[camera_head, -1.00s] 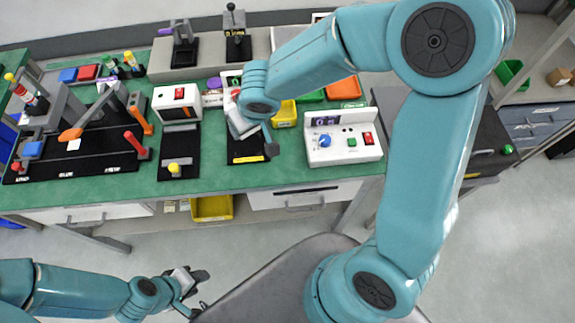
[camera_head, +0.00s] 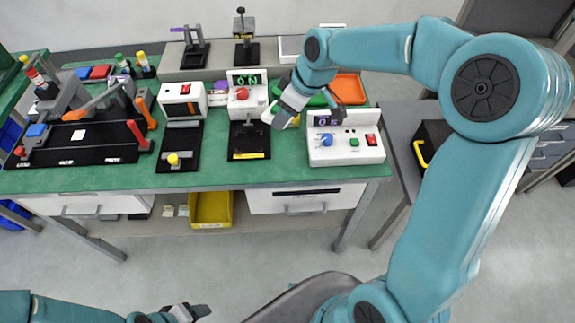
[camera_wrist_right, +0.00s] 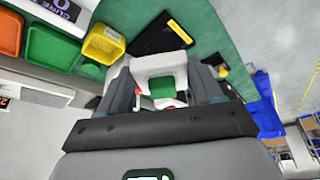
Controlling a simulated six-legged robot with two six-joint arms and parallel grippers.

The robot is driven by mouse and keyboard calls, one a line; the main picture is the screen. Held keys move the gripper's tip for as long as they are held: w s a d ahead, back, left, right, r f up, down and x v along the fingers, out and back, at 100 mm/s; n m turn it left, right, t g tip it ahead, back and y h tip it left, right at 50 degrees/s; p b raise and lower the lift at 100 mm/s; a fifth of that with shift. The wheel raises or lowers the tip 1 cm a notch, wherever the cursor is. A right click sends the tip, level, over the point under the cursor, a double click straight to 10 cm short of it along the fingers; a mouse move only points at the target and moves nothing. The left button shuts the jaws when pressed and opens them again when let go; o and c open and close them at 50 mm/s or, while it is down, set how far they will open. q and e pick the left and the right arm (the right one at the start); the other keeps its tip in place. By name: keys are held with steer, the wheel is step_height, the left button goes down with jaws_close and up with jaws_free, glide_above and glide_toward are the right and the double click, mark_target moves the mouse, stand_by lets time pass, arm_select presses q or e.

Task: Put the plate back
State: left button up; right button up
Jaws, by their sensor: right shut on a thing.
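My right gripper (camera_head: 284,108) is above the green bench, between a white unit with a red knob (camera_head: 246,94) and the white control box (camera_head: 345,140). It is shut on a white piece with a green patch in its middle, taken to be the plate (camera_wrist_right: 160,68). In the right wrist view the plate sits between the fingers (camera_wrist_right: 165,98). In the head view the plate is small and mostly hidden by the gripper. A black stand (camera_head: 248,138) with a yellow label is just left of the gripper.
A black fixture with levers (camera_head: 90,135) and a white unit with a black base (camera_head: 180,105) stand to the left. Orange (camera_head: 348,88) and yellow (camera_wrist_right: 104,44) bins are near the plate. A raised grey shelf (camera_head: 215,60) holds two tools. The floor in front is clear.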

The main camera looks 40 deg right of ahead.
step_height(320, 180, up, 2)
steer(key=d+n+g+y+b, duration=0.1)
steer(key=d+n+b, duration=0.15)
steer(key=n, duration=0.25)
steer(key=n+y+b, duration=0.1)
steer(key=n+b, duration=0.1)
glide_toward(290, 158)
steer(key=shift+g, duration=0.4)
steer(key=x, duration=0.6)
steer(key=shift+w, duration=0.3)
arm_select(q)
step_height(290, 158, down, 6)
steer(key=shift+w+f, duration=0.1)
steer(key=shift+f, duration=0.05)
